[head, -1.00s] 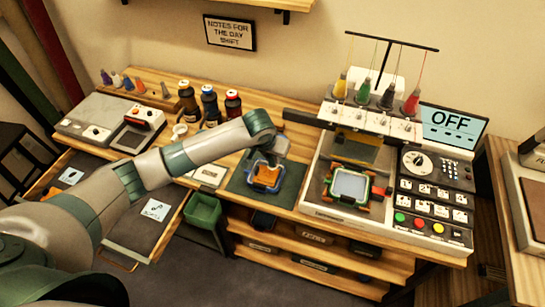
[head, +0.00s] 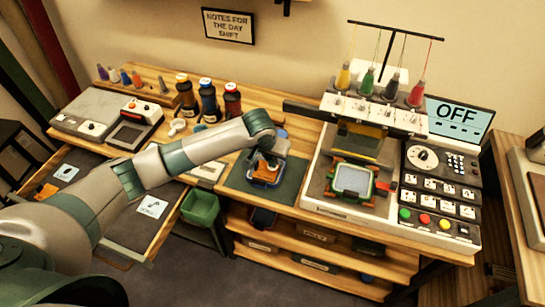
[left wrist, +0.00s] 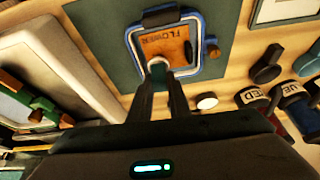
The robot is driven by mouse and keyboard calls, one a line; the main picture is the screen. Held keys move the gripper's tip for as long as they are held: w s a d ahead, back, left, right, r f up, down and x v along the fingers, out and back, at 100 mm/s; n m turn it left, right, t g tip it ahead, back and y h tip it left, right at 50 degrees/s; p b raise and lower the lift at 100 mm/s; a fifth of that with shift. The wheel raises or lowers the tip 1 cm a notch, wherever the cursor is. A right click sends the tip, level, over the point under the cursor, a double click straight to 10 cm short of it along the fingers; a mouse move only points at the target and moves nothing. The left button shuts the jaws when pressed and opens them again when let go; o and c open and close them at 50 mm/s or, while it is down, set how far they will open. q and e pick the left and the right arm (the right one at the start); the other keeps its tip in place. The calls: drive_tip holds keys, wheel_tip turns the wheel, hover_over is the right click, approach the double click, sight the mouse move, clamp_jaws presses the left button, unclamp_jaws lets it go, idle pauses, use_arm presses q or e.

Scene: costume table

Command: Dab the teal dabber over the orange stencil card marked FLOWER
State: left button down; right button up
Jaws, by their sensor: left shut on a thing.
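The orange stencil card (left wrist: 166,43) marked FLOWER lies inside a blue frame (left wrist: 205,18) on a dark green mat (left wrist: 105,45). In the head view the card (head: 264,172) is partly covered by my left gripper (head: 269,160). In the left wrist view my left gripper (left wrist: 160,80) is shut on a small round-ended thing (left wrist: 157,66), which I take to be the dabber; little of its teal shows. Its pale end is over the card's lower edge; I cannot tell whether the far end touches the card. My right gripper is not in view.
The embroidery machine (head: 440,175) with a hoop (head: 352,180) stands right of the mat (head: 235,175). Several dark bottles (head: 208,98) stand behind and left. Open drawers (head: 140,225) with cards and a green bin (head: 200,208) are at front left.

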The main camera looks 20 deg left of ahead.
use_arm(q)
drive_tip(key=shift+f, duration=0.6)
idle(1.3)
drive_tip(key=shift+r+p, duration=3.55)
drive_tip(key=shift+p, duration=0.45)
drive_tip(key=shift+f, duration=0.2)
drive_tip(key=shift+w+a+f+b, duration=0.2)
drive_tip(key=shift+f+b, duration=0.15)
drive_tip(key=shift+f, duration=0.6)
drive_tip(key=shift+w+a+f+b, duration=0.1)
drive_tip(key=shift+a+f+b, duration=0.25)
drive_tip(key=shift+f, duration=0.55)
drive_tip(key=shift+w+a+f+b, duration=0.1)
drive_tip(key=shift+f+b, duration=0.3)
drive_tip(key=shift+f, duration=0.55)
drive_tip(key=shift+f, duration=0.5)
drive_tip(key=shift+s+f, duration=0.15)
